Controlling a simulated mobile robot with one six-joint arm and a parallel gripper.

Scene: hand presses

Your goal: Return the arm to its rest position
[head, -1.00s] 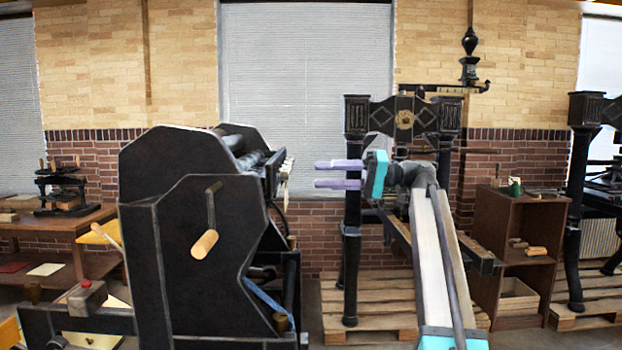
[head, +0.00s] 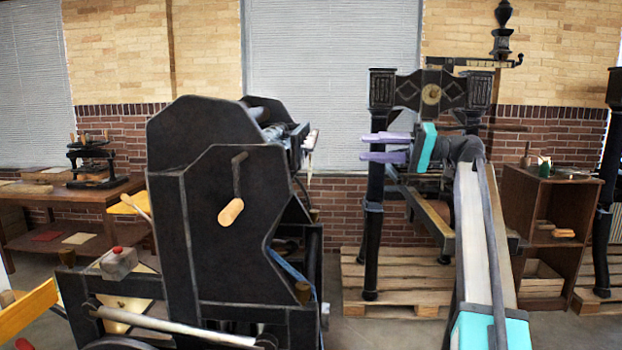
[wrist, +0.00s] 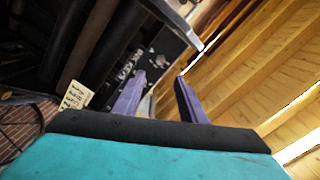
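My arm reaches up from the lower right in the head view, with a pale link and turquoise parts. My gripper (head: 364,147) has two purple fingers pointing left. They are apart with a clear gap, and nothing is between them. The fingers overlap the left post of the far iron press (head: 377,210) in the picture; I cannot tell the distance. In the wrist view the gripper (wrist: 160,79) also shows two separate purple fingers with nothing held.
A large black press (head: 235,235) with a wooden crank handle (head: 231,211) stands left of my arm. A small wooden cabinet (head: 521,215) stands at right. A wooden table (head: 105,209) with a small press (head: 91,160) is at far left. Pallets (head: 400,301) lie under the iron press.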

